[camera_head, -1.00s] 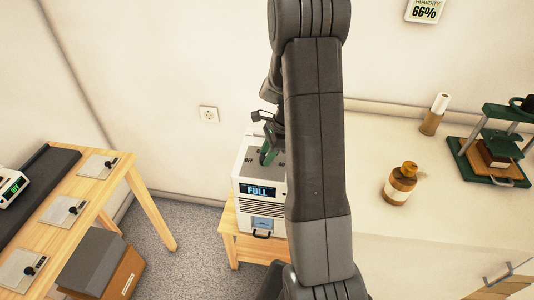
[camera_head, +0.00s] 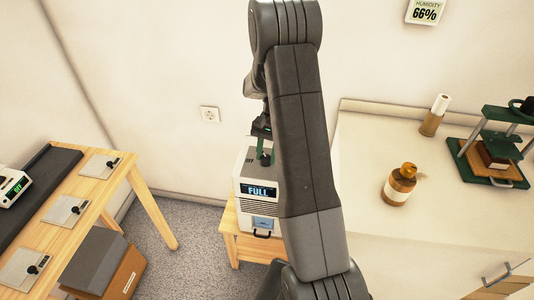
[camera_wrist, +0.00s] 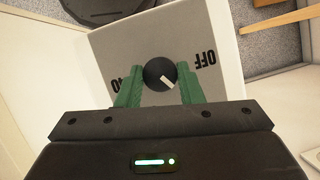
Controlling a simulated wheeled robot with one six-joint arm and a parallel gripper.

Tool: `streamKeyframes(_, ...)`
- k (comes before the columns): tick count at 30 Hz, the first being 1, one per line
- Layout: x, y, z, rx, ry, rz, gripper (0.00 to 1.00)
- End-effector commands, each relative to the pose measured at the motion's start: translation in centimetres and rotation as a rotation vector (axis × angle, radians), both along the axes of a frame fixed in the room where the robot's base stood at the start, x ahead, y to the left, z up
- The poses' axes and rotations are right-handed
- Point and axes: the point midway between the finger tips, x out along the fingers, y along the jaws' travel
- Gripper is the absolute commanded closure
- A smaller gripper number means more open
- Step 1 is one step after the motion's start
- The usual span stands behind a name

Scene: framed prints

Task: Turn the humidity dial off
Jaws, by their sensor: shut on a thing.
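In the wrist view the pointer faces down and right, away from the middle of the knob. In the head view my gripper (camera_head: 264,157) is upright on the machine's top, and my arm hides the machine's right side.
The machine's display (camera_head: 258,191) reads FULL; it stands on a low wooden stool (camera_head: 230,222). A wall display (camera_head: 425,12) reads humidity 66%. A wooden table (camera_head: 110,185) with switch plates is left. A counter (camera_head: 362,150) with an amber bottle (camera_head: 399,185) is right.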

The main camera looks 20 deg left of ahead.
Motion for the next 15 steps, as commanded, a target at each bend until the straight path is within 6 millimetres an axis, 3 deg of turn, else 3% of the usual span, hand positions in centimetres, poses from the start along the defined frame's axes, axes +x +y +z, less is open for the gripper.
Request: streamKeyframes(15, -0.07, 0.37, -0.03, 0.000, -0.001, 0.493, 0.89)
